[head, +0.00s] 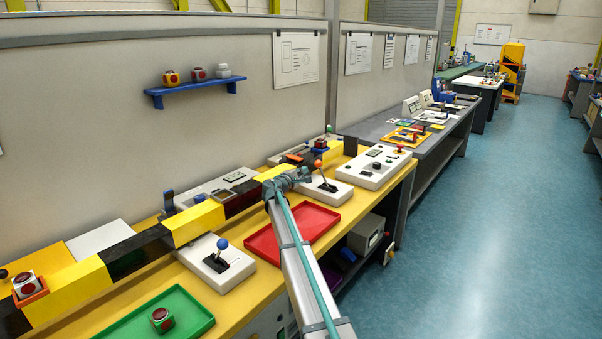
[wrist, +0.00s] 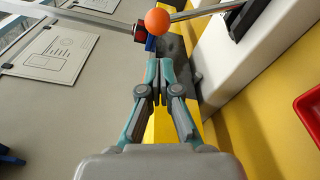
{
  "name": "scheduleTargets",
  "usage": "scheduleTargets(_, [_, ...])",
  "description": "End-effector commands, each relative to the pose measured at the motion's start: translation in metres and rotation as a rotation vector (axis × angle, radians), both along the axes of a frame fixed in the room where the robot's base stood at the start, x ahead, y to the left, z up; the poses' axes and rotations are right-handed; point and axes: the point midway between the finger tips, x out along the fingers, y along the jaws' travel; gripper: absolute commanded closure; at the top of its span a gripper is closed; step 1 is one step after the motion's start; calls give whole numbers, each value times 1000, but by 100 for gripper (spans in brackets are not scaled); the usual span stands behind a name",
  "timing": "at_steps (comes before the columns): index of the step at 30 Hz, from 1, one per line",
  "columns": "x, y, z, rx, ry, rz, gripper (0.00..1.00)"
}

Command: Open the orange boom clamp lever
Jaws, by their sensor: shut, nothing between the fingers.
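A lever with an orange ball knob (head: 320,166) stands on a white box in the head view, just right of my gripper (head: 294,177). In the wrist view an orange ball (wrist: 157,21) shows beyond the fingertips of my gripper (wrist: 159,72), which is shut and empty. The ball looks apart from the fingertips. The yellow-and-black boom (head: 193,222) runs along the bench, and my gripper hides part of it. I cannot tell how the lever's lower part meets its base.
A red tray (head: 262,245) lies in front of the boom, and a lever with a blue knob (head: 222,244) stands to its left. A green tray (head: 190,300) holds a cube with a red button. A white control box (head: 370,167) stands to the right.

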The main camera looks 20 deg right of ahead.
Motion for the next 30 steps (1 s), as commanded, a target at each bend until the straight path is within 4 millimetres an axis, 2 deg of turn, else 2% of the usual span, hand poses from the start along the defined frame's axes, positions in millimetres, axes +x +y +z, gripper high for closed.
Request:
scheduleTargets(6, [27,-30,0,0,0,-1,100])
scheduleTargets(12, [42,-49,-1,0,-1,0,100])
scheduleTargets(30, [43,-56,-4,6,-11,0,100])
